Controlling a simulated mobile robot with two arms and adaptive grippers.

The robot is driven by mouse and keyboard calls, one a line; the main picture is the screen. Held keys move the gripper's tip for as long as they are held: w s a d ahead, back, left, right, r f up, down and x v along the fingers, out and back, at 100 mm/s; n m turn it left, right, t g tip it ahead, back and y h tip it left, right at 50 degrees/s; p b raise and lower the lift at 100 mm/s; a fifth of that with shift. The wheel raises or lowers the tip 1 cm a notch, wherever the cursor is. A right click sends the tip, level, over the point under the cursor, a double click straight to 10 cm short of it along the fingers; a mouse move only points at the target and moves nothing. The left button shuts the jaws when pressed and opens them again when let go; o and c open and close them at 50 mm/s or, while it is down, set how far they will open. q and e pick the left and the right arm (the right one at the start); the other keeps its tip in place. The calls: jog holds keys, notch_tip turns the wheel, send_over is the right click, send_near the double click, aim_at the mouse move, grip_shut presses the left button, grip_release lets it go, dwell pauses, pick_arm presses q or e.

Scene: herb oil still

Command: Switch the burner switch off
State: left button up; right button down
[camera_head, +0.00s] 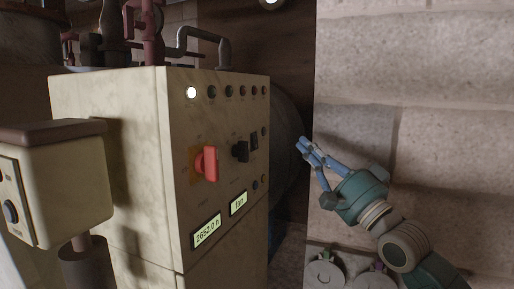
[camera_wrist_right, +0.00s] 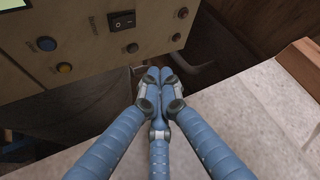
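The burner switch (camera_wrist_right: 122,20) is a small black rocker on the cream control cabinet, with a "Burner" label beside it in the right wrist view. In the head view a black rocker (camera_head: 254,141) sits near the right edge of the cabinet front, right of a black knob. Which way the rocker is pressed is too small to tell. My right gripper (camera_head: 305,145) is right of the cabinet, apart from it. In the wrist view its blue fingers (camera_wrist_right: 159,75) meet at the tips, empty, below the panel edge. My left gripper is not in view.
The cabinet front (camera_head: 222,120) also carries a red rotary handle (camera_head: 205,164), a row of lamps, and two displays. A cream box on a post (camera_head: 65,180) stands at the left. A stone wall (camera_head: 420,70) is on the right. Blue (camera_wrist_right: 46,44) and yellow (camera_wrist_right: 64,68) buttons sit near the switch.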

send_near(258, 140)
jog(key=w+r, duration=0.3)
jog(key=shift+w+a+p, duration=0.15)
jog(key=shift+w+a, duration=0.05)
jog(key=shift+a, duration=0.35)
jog(key=shift+w+a+p, duration=0.15)
jog(key=shift+a, duration=0.4)
jog(key=shift+a, duration=0.15)
dwell(0.4)
jog(key=shift+w+a, duration=0.1)
jog(key=shift+a, duration=0.15)
jog(key=shift+w+a+f, duration=0.1)
jog(key=shift+a, duration=0.2)
dwell(0.7)
jog(key=shift+d, duration=0.15)
jog(key=shift+s+d+p, duration=0.25)
jog(key=shift+d+p, duration=0.05)
jog(key=shift+d, duration=0.35)
